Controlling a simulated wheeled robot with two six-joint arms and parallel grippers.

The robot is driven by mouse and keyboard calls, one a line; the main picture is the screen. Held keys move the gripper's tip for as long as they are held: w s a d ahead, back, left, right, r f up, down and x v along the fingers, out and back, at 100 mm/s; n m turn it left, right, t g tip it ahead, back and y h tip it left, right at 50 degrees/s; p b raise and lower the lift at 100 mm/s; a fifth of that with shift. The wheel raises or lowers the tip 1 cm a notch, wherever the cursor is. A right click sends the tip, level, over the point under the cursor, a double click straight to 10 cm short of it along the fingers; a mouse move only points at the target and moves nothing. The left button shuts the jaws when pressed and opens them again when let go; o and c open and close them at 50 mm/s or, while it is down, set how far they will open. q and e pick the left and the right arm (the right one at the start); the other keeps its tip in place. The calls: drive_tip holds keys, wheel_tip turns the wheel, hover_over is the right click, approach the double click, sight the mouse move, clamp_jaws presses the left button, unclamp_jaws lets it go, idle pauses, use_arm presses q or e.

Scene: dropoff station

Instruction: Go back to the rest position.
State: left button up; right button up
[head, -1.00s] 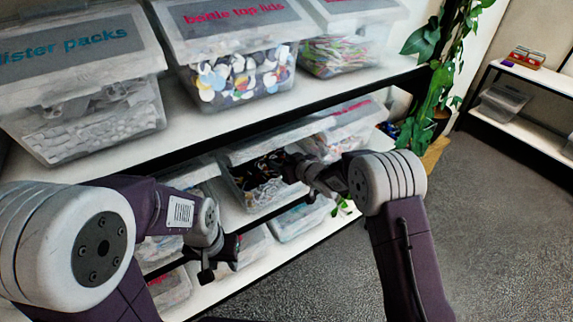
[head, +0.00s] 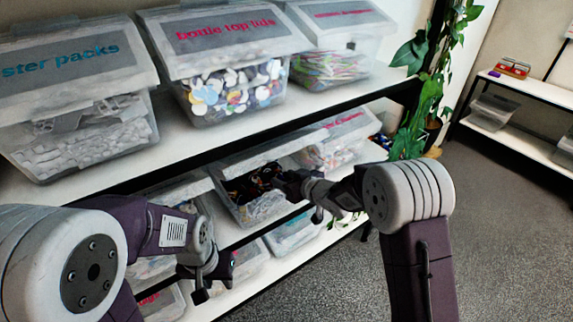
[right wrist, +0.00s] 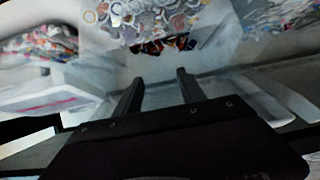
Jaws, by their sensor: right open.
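My right gripper (head: 280,184) is at the front of the middle shelf, by an open clear bin (head: 247,212) with dark and mixed items inside. In the right wrist view the two fingers of my right gripper (right wrist: 158,92) stand apart with nothing between them. Bins with colourful contents lie beyond the fingertips there. My left gripper (head: 212,280) hangs in front of the lower shelves at the lower left. Its fingers are small and dark, and I cannot tell how far apart they are. I see nothing held in it.
The upper shelf holds lidded clear bins, including the bottle top lids bin (head: 232,95) and a blister packs bin (head: 75,110). A leafy plant (head: 425,95) hangs by the shelf's right end. Open grey floor (head: 510,230) lies to the right, with another shelf (head: 530,90) beyond.

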drive_tip(key=d+r+m+t+h, duration=0.2)
drive_tip(key=d+r, duration=0.5)
drive_tip(key=r, duration=0.1)
drive_tip(key=s+d+f+m+h, duration=0.2)
drive_tip(key=s+d, duration=0.1)
drive_tip(key=d, duration=0.3)
drive_tip(key=s+d+f+m+g+h, duration=0.1)
drive_tip(key=s+d+f+g, duration=0.1)
drive_tip(key=s, duration=0.7)
drive_tip(key=s+d+f+m+g+h, duration=0.1)
drive_tip(key=s+d+f+g, duration=0.1)
drive_tip(key=s+f+g, duration=0.3)
drive_tip(key=s+d+f+m+g+h, duration=0.1)
drive_tip(key=s+d+f+g, duration=0.2)
drive_tip(key=s, duration=0.9)
wheel_tip(320, 180, down, 3)
drive_tip(key=shift+s+r+m+g+h, duration=0.2)
drive_tip(key=shift+s+m+g+h, duration=0.15)
drive_tip(key=shift+g, duration=0.15)
